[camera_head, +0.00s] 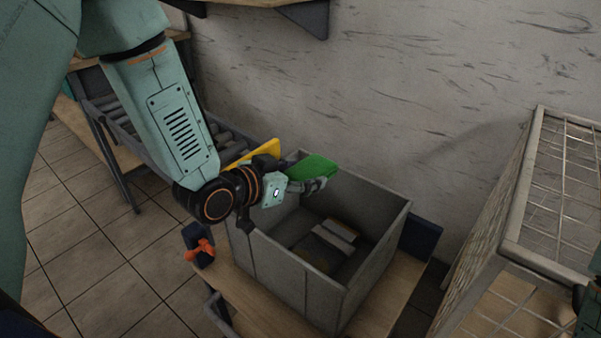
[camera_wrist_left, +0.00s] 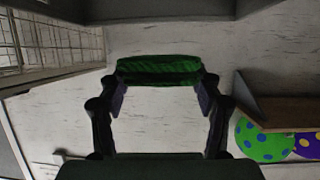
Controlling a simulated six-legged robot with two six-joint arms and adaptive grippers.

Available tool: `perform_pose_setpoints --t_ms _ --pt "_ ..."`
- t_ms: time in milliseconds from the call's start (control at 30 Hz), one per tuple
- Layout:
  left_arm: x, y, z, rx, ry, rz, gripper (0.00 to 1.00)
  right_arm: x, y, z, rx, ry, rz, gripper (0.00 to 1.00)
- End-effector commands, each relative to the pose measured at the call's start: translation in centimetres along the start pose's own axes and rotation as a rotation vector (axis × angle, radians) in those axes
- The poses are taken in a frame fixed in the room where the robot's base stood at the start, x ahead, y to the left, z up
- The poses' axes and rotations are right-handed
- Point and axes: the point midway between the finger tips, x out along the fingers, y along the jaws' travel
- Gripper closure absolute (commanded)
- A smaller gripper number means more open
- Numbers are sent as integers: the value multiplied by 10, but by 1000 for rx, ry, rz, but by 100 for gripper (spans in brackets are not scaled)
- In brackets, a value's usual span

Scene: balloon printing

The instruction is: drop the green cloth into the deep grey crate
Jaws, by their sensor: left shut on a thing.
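The green cloth (camera_head: 314,167) is held at the tips of my left gripper (camera_head: 308,184), above the far left part of the deep grey crate. In the left wrist view the cloth (camera_wrist_left: 159,70) spans between the two fingers of the gripper (camera_wrist_left: 160,88). The grey crate (camera_head: 285,268) stands open on a wooden table, with some light and yellowish flat things inside on its floor. My left forearm hides part of the crate's left side.
A wire cage (camera_head: 540,200) stands at the right, close to the crate. A roller conveyor (camera_head: 112,108) is at the left behind my arm. An orange-red thing (camera_head: 201,250) sits at the table's left edge. Spotted balloons (camera_wrist_left: 262,142) show in the left wrist view.

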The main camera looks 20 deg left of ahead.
Motion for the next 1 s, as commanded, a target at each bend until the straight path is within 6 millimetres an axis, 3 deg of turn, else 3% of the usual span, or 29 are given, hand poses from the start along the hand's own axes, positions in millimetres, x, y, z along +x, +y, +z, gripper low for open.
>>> perform_pose_setpoints --t_ms 167,500,533,833,1000 --pt "7 0 16 0 1 0 61 18 0 0 0 0 0 60" --pt "7 0 17 1 1 0 61 18 0 0 0 0 0 60" --pt "7 0 17 1 1 0 33 18 0 0 0 0 0 60" --pt "7 0 18 0 1 0 8 18 0 0 0 0 0 60" --pt "7 0 18 0 0 0 8 18 0 0 0 0 0 60"
